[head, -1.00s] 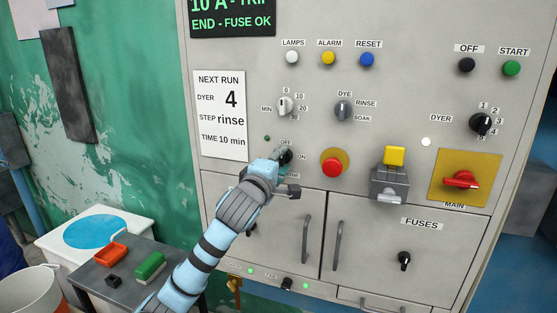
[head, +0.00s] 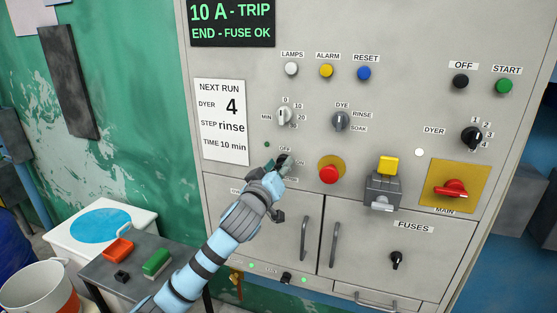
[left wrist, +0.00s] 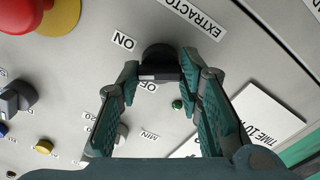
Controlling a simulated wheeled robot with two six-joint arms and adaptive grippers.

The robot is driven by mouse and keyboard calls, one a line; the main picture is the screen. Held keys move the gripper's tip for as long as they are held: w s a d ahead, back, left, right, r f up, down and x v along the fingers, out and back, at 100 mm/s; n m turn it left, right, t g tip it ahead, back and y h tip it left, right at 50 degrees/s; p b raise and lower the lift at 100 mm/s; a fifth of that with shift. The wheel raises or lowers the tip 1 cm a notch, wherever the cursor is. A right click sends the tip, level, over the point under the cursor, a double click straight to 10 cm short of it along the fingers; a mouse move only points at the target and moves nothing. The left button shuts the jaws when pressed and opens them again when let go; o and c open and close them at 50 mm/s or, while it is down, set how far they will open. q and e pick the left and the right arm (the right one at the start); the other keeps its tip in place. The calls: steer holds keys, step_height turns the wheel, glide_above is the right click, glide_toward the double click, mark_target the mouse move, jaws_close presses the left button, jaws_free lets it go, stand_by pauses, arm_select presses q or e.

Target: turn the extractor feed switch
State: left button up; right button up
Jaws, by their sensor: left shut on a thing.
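The extractor feed switch (left wrist: 158,62) is a black round knob on the grey panel, with ON and OFF labels beside it and an EXTRACTOR label close by in the left wrist view. My left gripper (left wrist: 160,82) has its fingertips on both sides of the knob and is shut on it. In the head view my left gripper (head: 279,163) covers most of the switch, so its pointer angle cannot be read there. A small dark green lamp (left wrist: 177,104) sits beside the OFF label. My right gripper is not in view.
The red emergency button (head: 329,170) is just right of my left gripper. The grey box with a yellow top (head: 384,188) and the red main switch (head: 451,190) are farther right. Cabinet doors with handles (head: 304,238) lie below. A small table (head: 120,290) stands at lower left.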

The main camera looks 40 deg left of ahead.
arm_select(q)
steer(key=m+p, duration=0.3)
steer(key=m, duration=0.2)
steer(key=shift+f+m+p, duration=0.15)
steer(key=shift+m+p, duration=0.35)
steer(key=shift+m, duration=0.3)
steer(key=o, duration=1.2)
steer(key=shift+w, duration=0.1)
steer(key=shift+c, duration=0.2)
steer(key=shift+s+d, duration=0.1)
steer(key=shift+s, duration=0.2)
steer(key=v, duration=1.1)
steer(key=shift+s, duration=0.2)
